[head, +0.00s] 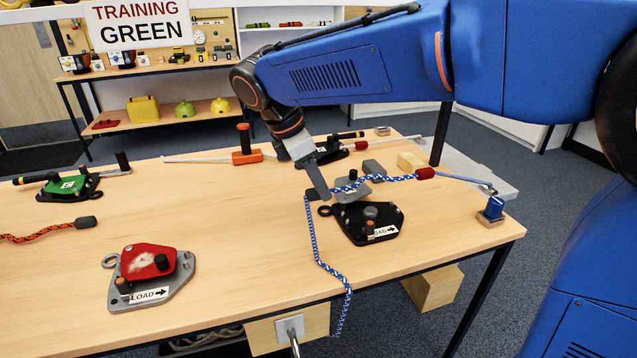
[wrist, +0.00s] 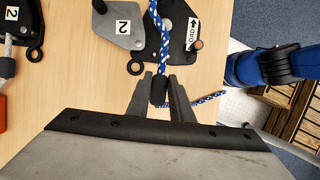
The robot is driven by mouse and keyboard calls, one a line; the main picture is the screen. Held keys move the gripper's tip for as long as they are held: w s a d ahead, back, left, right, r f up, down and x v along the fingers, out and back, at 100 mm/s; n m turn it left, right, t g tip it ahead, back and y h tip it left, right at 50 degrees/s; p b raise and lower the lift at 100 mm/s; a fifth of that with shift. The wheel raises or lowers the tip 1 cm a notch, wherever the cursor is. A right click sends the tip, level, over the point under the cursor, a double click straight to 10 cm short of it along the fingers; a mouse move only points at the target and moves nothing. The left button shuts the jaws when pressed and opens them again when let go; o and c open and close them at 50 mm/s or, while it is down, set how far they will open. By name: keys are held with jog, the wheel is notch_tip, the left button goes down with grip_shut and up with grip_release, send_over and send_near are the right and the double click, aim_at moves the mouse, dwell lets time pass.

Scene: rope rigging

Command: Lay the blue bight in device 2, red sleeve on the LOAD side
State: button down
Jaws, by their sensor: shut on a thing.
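My gripper (head: 316,192) is shut on a dark band of the blue-and-white rope (head: 398,178), left of device 2 (head: 349,228). In the wrist view the fingers (wrist: 159,92) pinch that band from both sides. Device 2 has a black plate with a post and a LOAD arrow pointing right; its grey cover (wrist: 110,22), marked 2, is swung aside. The rope runs from my gripper across the cover side of the device; I cannot tell whether it touches it. The red sleeve (head: 425,174) is right of the device. The tail hangs over the table's front edge.
A red device (head: 150,262) and an orange rope (head: 45,232) are on the left. A green device (head: 68,187) stands behind them. Another dark device (head: 330,153) is behind my gripper. A blue block (head: 494,208) stands at the right edge. The middle table is clear.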

jog(key=shift+f, duration=4.25)
jog(key=c, duration=1.5)
grip_release()
jog(key=v, duration=1.7)
jog(key=shift+s+r, duration=0.1)
jog(key=shift+r, duration=0.05)
jog(key=shift+a, duration=0.1)
